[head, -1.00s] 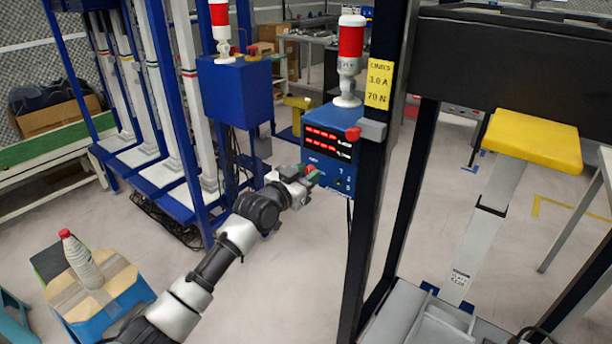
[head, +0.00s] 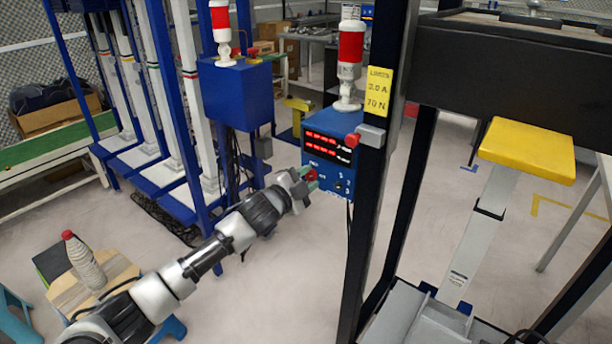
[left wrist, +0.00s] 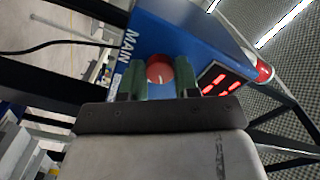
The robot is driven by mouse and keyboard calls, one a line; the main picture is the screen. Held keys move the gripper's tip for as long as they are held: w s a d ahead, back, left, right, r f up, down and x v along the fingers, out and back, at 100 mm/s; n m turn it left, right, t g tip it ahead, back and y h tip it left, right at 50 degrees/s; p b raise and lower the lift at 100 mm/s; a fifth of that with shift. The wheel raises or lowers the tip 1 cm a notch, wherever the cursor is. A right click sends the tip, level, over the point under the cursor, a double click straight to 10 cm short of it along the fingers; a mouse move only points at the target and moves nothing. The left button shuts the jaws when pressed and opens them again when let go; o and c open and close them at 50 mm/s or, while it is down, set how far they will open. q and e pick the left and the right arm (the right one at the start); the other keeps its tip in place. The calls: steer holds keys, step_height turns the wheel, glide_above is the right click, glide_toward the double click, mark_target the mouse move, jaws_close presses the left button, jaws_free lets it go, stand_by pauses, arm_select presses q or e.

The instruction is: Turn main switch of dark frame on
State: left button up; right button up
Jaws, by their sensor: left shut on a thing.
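The dark frame (head: 366,225) stands right of centre in the head view and carries a blue control box (head: 342,178) with lit red displays. The red main switch knob (head: 311,174) is low at the box's left. In the left wrist view the round red knob (left wrist: 160,68) sits beside the word MAIN on the blue face (left wrist: 180,35). My left gripper (head: 307,179) is shut on the knob. Its green fingers (left wrist: 159,80) lie on either side of it. My right gripper is not in view.
A red and white signal lamp (head: 350,60) stands on the box. Another blue box (head: 236,93) on a blue frame is to the left. A bottle (head: 85,262) stands on a stool.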

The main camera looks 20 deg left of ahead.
arm_select(q)
steer(key=m+p, duration=0.1)
steer(key=m, duration=0.5)
steer(key=shift+m, duration=0.3)
stand_by(0.4)
steer(key=o, duration=0.9)
steer(key=b+v, duration=0.1)
steer(key=v, duration=0.9)
steer(key=shift+s+a, duration=0.15)
steer(key=shift+s, duration=0.25)
